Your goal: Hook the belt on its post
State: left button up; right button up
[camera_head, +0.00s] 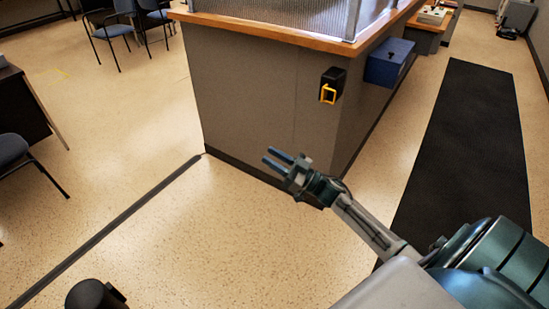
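No belt strap is seen drawn out. A black round-topped post (90,295) shows at the bottom left, cut off by the picture edge, with a small part sticking out on its right side. My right gripper (268,157) is in front of the counter, lower and left of the yellow loop and apart from it. Its two blue fingers have a gap between them and hold nothing. My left gripper is out of view.
The grey counter (255,80) has a wooden top and a blue box (388,62) on its right side. A dark floor strip (110,228) runs from the counter corner to the lower left. A black mat (465,140) lies right. Chairs (112,30) stand at the upper left. The middle floor is clear.

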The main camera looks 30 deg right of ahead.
grip_shut()
dwell(1.1)
grip_release()
jog(key=shift+s, duration=0.1)
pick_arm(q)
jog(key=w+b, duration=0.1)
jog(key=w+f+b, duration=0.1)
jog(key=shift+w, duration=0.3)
pick_arm(e)
jog(key=v, duration=1)
jog(key=shift+s+d+f, duration=0.15)
jog(key=shift+s+d, duration=0.05)
jog(key=shift+s, duration=0.05)
